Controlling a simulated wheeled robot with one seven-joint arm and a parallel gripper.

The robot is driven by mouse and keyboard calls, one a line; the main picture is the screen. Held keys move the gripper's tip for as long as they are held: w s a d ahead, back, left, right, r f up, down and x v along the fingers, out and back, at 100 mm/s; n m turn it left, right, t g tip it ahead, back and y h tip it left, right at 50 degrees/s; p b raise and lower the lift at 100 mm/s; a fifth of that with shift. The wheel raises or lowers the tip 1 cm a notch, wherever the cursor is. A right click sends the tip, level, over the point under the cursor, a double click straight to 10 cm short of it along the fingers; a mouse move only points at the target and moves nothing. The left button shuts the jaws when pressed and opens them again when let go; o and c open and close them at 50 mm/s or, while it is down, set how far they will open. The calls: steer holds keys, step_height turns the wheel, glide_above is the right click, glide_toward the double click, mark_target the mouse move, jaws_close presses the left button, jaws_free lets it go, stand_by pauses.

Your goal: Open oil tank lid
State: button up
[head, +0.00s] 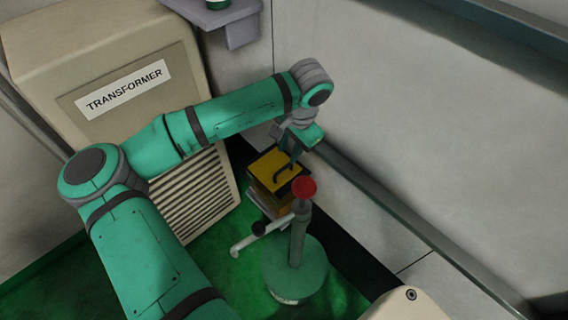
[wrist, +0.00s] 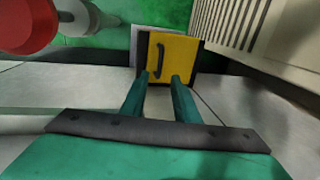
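A small box with a yellow top (head: 268,168), which I take for the oil tank and its lid, stands low between the transformer and the pale wall. A dark handle (wrist: 159,58) is fixed on the yellow top (wrist: 181,51) in the wrist view. The top looks closed. My gripper (wrist: 159,77) is open, with its two teal fingers apart and nothing between them. Its fingertips point at the near edge of the yellow top, with the handle ahead. In the head view my gripper (head: 291,158) is over the box's far right part; exact contact cannot be told.
A red knob (head: 304,187) on a green post with a round base (head: 297,270) stands just in front of the box. A grey lever (head: 258,235) sticks out left. The transformer cabinet (head: 110,75) is at left, the pale wall (head: 420,120) at right.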

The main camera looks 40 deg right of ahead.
mark_target(284, 168)
steer(key=f, duration=0.3)
steer(key=w+f, duration=0.1)
steer(key=f, duration=0.5)
steer(key=shift+w, duration=0.4)
jaws_close()
stand_by(0.9)
